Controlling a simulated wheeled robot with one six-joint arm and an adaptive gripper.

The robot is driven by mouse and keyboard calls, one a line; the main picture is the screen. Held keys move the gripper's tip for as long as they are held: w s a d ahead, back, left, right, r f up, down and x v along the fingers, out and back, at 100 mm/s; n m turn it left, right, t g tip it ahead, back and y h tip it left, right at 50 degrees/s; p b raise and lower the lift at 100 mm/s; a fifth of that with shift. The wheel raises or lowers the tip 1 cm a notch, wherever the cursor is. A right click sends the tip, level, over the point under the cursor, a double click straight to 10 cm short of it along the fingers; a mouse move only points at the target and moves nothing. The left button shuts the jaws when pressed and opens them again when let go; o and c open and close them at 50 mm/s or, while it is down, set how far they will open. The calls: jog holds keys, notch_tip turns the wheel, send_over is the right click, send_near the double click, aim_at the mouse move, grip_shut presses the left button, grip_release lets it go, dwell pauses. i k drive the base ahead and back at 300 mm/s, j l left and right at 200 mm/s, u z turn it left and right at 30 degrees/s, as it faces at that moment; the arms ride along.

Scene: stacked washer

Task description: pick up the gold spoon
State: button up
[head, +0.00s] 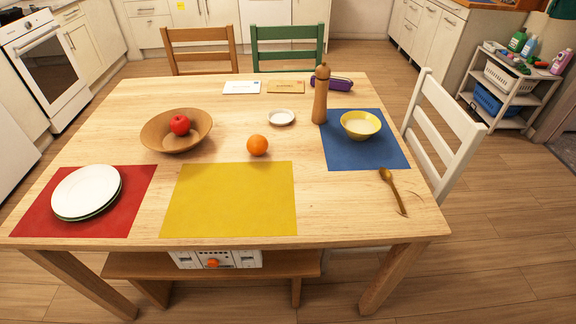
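The gold spoon (393,188) lies on the bare wood at the right end of the table (325,205). Its bowl points away from me, close to the front edge of the blue mat (365,159), and its thin handle runs toward the table's front right corner. Nothing lies on top of it. My gripper is not in the head view.
A yellow bowl (360,125) is on the blue mat, with a wooden pepper mill (320,98) beside it. A white chair (446,135) stands close to the table's right side. An orange (257,145) and a yellow mat (230,200) lie left of the spoon.

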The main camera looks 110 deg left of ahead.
aim_at(384, 174)
jog(key=u, duration=2.7)
jog(key=z, duration=5.05)
jog(key=u, duration=4.85)
